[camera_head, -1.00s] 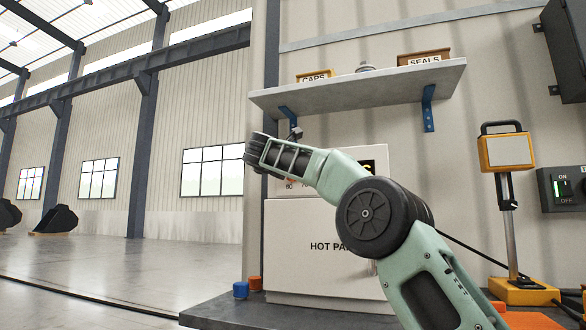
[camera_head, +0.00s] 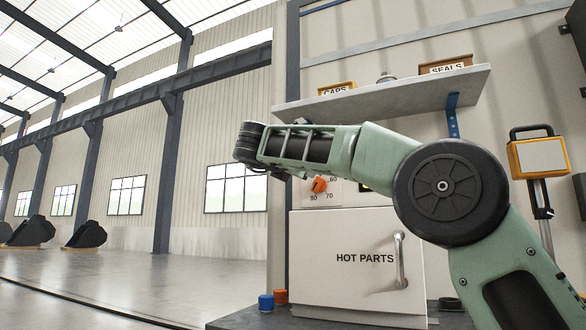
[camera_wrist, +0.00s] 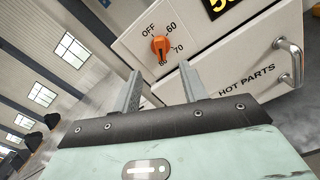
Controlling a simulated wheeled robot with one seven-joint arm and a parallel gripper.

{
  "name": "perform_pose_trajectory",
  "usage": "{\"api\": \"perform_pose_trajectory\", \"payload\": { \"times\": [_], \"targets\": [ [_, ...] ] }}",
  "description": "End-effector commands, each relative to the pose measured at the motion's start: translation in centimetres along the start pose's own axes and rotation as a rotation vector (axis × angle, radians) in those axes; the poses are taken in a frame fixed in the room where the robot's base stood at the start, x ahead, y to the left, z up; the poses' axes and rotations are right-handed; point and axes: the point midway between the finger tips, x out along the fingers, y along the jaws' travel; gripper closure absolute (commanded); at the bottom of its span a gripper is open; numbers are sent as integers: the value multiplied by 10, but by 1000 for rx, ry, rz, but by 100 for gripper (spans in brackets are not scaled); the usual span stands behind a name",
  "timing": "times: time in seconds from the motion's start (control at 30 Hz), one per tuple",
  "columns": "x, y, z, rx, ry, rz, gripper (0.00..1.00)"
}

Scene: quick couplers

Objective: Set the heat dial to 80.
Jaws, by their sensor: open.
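The heat dial (camera_head: 319,185) is an orange knob on the pale front of the cabinet, just below my forearm in the head view. In the wrist view the dial (camera_wrist: 160,45) shows whole, with OFF, 60, 70 and 80 printed around it. Its dark pointer line seems to lie toward the 80 mark, but it is too small to be sure. My gripper (camera_wrist: 160,73) is open and empty. Its two fingers point toward the dial, one on each side of it in the picture, apart from it. In the head view my arm hides the gripper.
A dark display with yellow digits (camera_wrist: 226,6), cut off by the frame, is beside the dial. Below is the HOT PARTS door (camera_head: 345,258) with a vertical handle (camera_head: 401,260). A shelf (camera_head: 385,95) with labelled boxes juts out above my arm. Blue and orange caps stand beside the cabinet.

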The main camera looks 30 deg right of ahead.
Motion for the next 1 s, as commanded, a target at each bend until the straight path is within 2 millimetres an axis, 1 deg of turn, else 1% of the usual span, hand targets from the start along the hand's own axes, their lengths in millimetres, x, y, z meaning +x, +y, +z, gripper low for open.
{"api": "perform_pose_trajectory", "payload": {
  "times": [0.03, 0.1, 0.2, 0.3, 0.43, 0.93, 0.97, 1.0],
  "targets": [
    [-11, 0, 0, 0, 0, 3, 57],
    [-22, 1, 0, 0, 1, 3, 57],
    [-34, 0, 0, -1, 1, 1, 57],
    [-40, 0, 0, 0, 1, 1, 57],
    [-43, 0, 0, 0, 1, -1, 57],
    [-43, 0, 0, 0, 1, -1, 57],
    [-44, 1, -1, -9, -1, 7, 57],
    [-47, 7, -4, -47, -9, 40, 57]
  ]
}}
